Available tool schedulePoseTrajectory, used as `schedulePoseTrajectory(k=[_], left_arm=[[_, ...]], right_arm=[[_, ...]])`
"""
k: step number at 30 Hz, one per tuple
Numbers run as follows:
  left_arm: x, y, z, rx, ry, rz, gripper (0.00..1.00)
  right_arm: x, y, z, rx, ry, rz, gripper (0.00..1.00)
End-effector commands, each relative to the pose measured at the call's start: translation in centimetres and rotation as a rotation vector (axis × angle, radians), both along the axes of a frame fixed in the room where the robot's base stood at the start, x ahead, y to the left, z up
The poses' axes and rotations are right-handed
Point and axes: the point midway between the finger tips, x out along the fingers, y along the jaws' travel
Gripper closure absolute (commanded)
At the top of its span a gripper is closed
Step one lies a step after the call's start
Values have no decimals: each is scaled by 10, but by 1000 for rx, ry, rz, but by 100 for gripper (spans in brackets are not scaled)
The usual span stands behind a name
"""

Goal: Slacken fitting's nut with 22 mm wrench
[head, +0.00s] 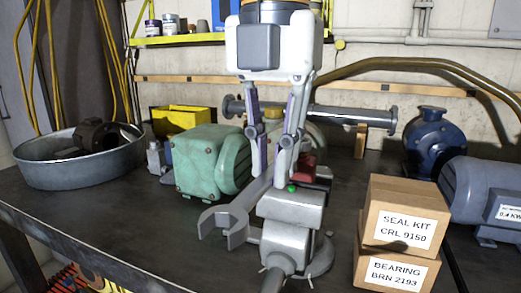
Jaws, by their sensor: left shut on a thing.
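My left gripper (273,158) reaches down from the top centre, its two fingers shut on the handle of a grey open-ended wrench (250,198). The wrench slants down to the left, and its open jaw (230,224) shows in front of the green motor. I cannot read a size on it. Just right of the jaw stands a grey block (291,208) with a green light on top. A grey cylindrical fitting (285,264) points from it toward me. The jaw appears apart from this fitting. No separate nut can be made out clearly. My right gripper is not in view.
A metal basin (50,172) holds a dark part at left. A green motor (205,160) and a yellow bin (180,122) stand behind. Stacked boxes (400,215), a grey motor (485,190) and a blue pump (430,145) stand right. The front-left bench top is clear.

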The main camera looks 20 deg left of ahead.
Motion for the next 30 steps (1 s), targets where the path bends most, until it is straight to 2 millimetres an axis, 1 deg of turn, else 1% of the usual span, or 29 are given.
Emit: schedulePoseTrajectory(k=[4,14,19,23,30], left_arm=[[-1,-7,0,-1,-2,56,100],[-1,-9,0,0,0,77,100],[1,-22,0,0,-1,191,100],[1,-29,0,-1,-2,256,100],[1,-30,0,-2,0,271,100]], right_arm=[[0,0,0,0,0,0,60],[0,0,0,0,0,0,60],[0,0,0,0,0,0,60],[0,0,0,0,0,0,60],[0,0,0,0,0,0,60]])
